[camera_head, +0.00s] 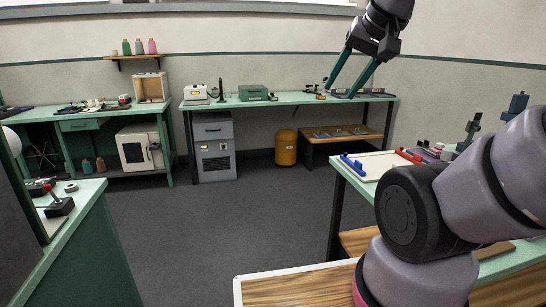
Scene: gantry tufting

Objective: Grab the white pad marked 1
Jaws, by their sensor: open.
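I cannot make out a white pad marked 1 in the head view; any marking is too small to read. A flat white board (378,165) with a blue piece (352,163) and a red piece (408,156) lies on the green table at the right, but I see no number on it. My gripper (342,91) is high at the upper right, pointing down with its two green fingers apart and nothing between them. In the picture it overlaps the back bench. My arm hides part of the right table.
The right table (345,172) carries several small tools at its far end. The back bench (290,98) holds devices, with a yellow bin (286,147) and low wooden table (318,143) beneath. A green counter (75,230) with a joystick (58,203) stands left. The grey floor between is clear.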

